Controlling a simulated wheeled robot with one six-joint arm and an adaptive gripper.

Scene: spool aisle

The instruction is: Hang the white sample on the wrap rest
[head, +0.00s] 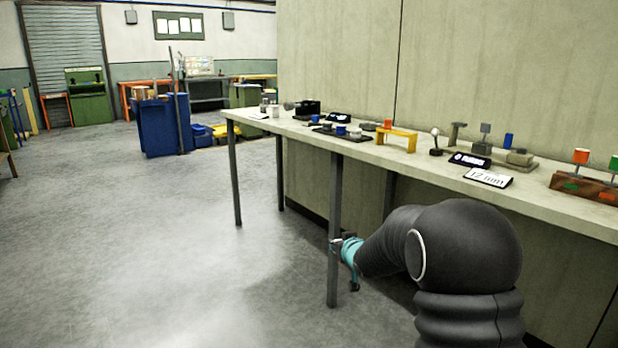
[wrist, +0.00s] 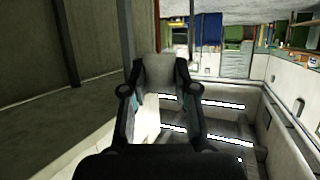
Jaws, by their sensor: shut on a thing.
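My gripper (head: 347,250) is low in front of the table, below its top and beside a front leg in the head view. In the wrist view my gripper (wrist: 160,75) is shut on a pale, blocky thing (wrist: 160,72), which looks like the white sample; its lower part is hard to make out. In the head view the held thing is too small to tell apart. I cannot tell for sure which piece on the table is the wrap rest. A T-shaped grey stand (head: 455,133) and a grey stand with a square plate (head: 485,134) stand there.
The long table (head: 545,203) runs along a wall. It bears a yellow bridge (head: 397,134), a "12 mm" card (head: 488,177), a blue plate (head: 508,141) and a brown rack (head: 584,188) with coloured plates. A table leg (head: 333,285) is close to my gripper. Floor at left is clear.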

